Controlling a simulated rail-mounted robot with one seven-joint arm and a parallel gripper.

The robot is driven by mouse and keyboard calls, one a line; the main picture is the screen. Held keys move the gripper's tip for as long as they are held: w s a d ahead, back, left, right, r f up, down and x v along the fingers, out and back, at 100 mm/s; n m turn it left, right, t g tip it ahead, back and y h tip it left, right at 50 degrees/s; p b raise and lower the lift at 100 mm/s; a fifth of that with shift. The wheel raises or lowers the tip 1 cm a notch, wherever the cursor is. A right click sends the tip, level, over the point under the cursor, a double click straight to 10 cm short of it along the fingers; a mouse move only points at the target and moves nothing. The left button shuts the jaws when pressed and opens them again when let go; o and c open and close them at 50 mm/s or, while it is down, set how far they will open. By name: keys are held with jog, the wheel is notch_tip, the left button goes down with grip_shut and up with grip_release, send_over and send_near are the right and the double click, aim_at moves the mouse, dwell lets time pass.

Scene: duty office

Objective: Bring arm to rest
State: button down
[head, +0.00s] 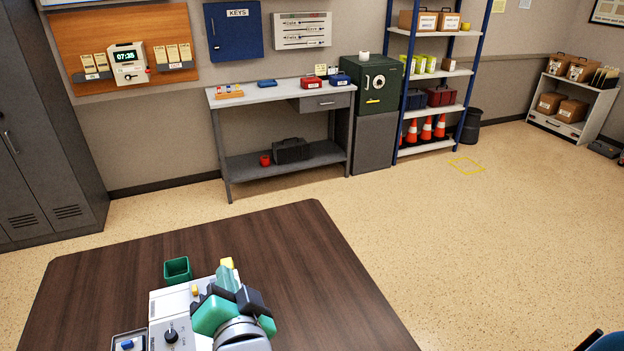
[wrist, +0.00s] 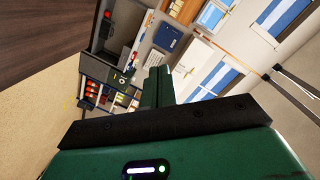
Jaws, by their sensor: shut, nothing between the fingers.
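My gripper (wrist: 159,84) shows in the wrist view with its two green fingers together and nothing between them. The fingers point out over the room, clear of any surface. In the head view my green and grey arm is folded low at the bottom centre, above the dark wooden table (head: 290,260). It covers part of a pale device with a black knob (head: 171,336) on the table.
A green open box (head: 177,270) stands behind the device, and a small tray (head: 128,342) lies left of it. The table's right side is bare. A grey workbench (head: 272,94), a green safe (head: 379,84) and shelves stand along the far wall. The floor between is open.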

jog(key=s+d+r+n+t+h+p, duration=0.1)
jog(key=s+d+r+n+t+h, duration=0.3)
jog(key=r, duration=0.7)
jog(key=s+d+r+m+t+h+p, duration=0.1)
jog(key=s+d+r+t, duration=0.2)
jog(key=s+d+r, duration=0.55)
jog(key=s+d+r+n+t+h+p, duration=0.1)
jog(key=s+d+r+n+t+h, duration=0.15)
jog(key=r, duration=0.95)
notch_tip(320, 180, up, 21)
jog(key=y+p, duration=0.1)
jog(key=p, duration=2)
